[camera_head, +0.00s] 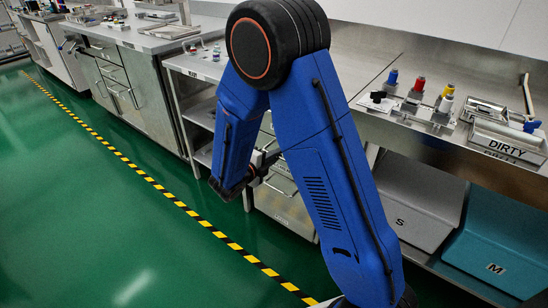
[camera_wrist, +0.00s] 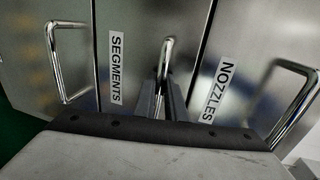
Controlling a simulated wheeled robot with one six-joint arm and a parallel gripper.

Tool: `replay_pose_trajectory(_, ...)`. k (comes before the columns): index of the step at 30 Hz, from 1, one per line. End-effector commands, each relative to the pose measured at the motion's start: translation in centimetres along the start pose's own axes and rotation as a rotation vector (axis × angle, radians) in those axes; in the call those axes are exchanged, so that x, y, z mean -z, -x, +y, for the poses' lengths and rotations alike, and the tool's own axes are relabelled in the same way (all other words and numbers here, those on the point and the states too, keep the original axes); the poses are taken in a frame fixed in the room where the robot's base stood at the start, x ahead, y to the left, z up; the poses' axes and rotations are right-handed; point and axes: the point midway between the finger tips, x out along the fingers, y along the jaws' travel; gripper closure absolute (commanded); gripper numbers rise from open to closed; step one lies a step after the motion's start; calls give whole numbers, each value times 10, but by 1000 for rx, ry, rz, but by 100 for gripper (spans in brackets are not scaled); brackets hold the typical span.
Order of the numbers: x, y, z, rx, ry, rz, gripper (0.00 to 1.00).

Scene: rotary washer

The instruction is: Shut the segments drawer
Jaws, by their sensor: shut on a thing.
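The segments drawer (camera_wrist: 140,40) is the middle metal front in the wrist view, with a white SEGMENTS label (camera_wrist: 117,68) beside its handle. My gripper (camera_wrist: 167,92) is shut on this bar handle (camera_wrist: 164,58), its two fingers at the handle's near end. In the head view my gripper (camera_head: 258,170) is at the drawer cabinet (camera_head: 285,208) under the bench, partly hidden by my blue arm. How far the drawer stands out cannot be told from these views.
The nozzles drawer (camera_wrist: 240,50) is on the right in the wrist view; another handled front (camera_wrist: 62,50) is on the left. Grey S (camera_head: 420,205) and teal M (camera_head: 500,245) bins sit under the bench. Green floor (camera_head: 100,200) is clear at left.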

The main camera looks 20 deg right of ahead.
Motion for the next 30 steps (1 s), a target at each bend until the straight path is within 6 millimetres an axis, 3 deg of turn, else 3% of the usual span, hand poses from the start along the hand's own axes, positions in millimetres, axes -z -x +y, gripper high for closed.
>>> replay_pose_trajectory(1, -1, -2, -1, 1, -2, 1, 100)
replay_pose_trajectory(2, -1, -2, -1, 1, -2, 1, 84)
replay_pose_trajectory(3, -1, -2, -1, 1, -2, 1, 82)
replay_pose_trajectory(14, 0, 3, -1, 2, -2, 1, 82)
replay_pose_trajectory(30, -1, 86, -1, 2, -2, -4, 82)
